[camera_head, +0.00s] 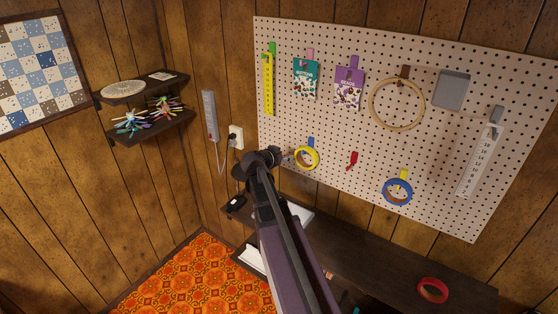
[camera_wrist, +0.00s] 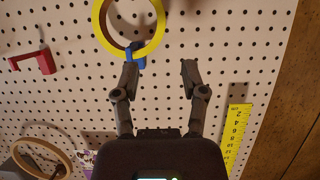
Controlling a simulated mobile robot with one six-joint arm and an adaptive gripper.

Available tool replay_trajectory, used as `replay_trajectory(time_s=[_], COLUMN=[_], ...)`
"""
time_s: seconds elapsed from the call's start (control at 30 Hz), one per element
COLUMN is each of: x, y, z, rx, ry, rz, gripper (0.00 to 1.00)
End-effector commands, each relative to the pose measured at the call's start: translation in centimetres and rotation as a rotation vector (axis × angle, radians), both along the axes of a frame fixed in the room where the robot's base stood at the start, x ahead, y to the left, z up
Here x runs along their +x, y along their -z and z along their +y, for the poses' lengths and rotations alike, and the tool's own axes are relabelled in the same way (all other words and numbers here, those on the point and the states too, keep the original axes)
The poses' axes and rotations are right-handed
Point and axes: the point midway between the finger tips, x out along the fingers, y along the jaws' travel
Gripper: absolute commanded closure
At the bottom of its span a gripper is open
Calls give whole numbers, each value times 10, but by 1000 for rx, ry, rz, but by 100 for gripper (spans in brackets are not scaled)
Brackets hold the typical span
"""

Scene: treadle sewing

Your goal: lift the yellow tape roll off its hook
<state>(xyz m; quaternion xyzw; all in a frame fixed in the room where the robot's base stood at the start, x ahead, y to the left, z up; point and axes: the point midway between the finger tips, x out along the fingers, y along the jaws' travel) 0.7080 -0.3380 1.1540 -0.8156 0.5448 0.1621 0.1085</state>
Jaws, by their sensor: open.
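The yellow tape roll (camera_head: 317,159) hangs on a blue hook (camera_head: 310,142) on the pegboard. In the wrist view, the tape roll (camera_wrist: 98,22) is at the top, cut off by the frame edge, with the blue hook (camera_wrist: 136,60) at its lower rim. My gripper (camera_head: 284,154) is just left of the roll in the head view. In the wrist view my gripper (camera_wrist: 159,72) is open and empty. Its left fingertip overlaps the hook area and its right fingertip is beside the ring; I cannot tell whether either touches. My arm hides part of the shelf below.
The pegboard (camera_head: 340,130) also holds a yellow ruler (camera_head: 268,85), a red hook (camera_head: 352,160), a blue tape roll (camera_head: 397,203) and a wooden hoop (camera_head: 371,105). A red ring (camera_head: 433,290) lies on the dark desk (camera_head: 380,270) below. A power strip (camera_head: 209,115) is on the left wall.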

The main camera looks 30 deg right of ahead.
Motion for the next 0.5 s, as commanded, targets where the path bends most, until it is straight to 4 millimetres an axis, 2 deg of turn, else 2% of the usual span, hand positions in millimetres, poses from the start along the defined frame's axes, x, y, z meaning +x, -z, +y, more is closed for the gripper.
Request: replay_trajectory(time_s=[0.5], x=[27], y=[31], z=[-64], rx=[0], ry=[1], rz=[0], gripper=[45])
